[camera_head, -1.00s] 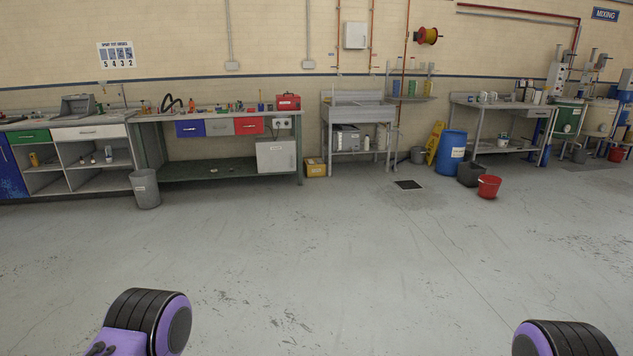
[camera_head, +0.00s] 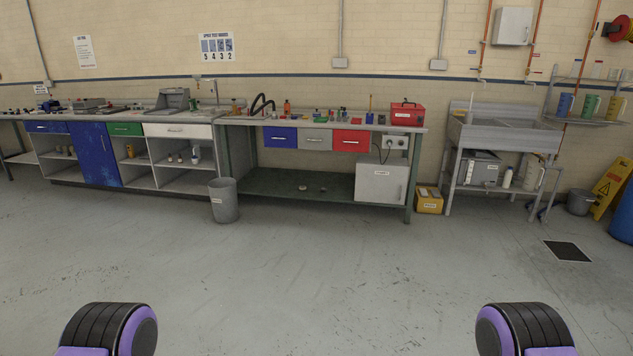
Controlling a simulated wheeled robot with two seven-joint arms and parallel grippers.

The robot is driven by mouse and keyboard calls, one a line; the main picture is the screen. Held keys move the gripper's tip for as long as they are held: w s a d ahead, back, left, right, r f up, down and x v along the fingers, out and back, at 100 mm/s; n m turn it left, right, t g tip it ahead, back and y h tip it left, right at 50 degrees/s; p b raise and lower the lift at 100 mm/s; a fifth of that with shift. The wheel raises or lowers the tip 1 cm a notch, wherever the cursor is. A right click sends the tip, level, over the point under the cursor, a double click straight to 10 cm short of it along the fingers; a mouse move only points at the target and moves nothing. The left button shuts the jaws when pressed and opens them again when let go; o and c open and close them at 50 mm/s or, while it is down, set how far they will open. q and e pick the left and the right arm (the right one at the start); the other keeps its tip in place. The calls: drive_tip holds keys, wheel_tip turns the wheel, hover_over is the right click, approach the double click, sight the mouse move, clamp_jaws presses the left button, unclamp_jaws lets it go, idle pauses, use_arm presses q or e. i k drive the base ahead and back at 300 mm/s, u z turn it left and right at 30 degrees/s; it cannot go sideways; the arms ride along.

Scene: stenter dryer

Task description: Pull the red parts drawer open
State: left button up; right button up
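The red drawer (camera_head: 351,141) hangs under the top of the workbench (camera_head: 238,121), at the right end of a row with a grey drawer (camera_head: 312,139) and a blue drawer (camera_head: 280,137). It looks shut, flush with the others, with a small handle on its front. The bench stands across the floor, well ahead of me. Two purple and black parts of my arms show at the bottom left and bottom right edges. No gripper fingers are in view.
Clear grey floor lies between me and the bench. A grey bin (camera_head: 223,201) stands at its left front leg. A white cabinet (camera_head: 381,181) sits on its lower shelf. A yellow box (camera_head: 429,201) and a sink unit (camera_head: 503,139) stand to the right. A drain (camera_head: 567,251) is in the floor.

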sight(353, 135)
drive_tip(key=u, duration=0.1)
drive_tip(key=i, duration=2.6)
drive_tip(key=z, duration=0.4)
drive_tip(key=i, duration=2.45)
drive_tip(key=z, duration=0.4)
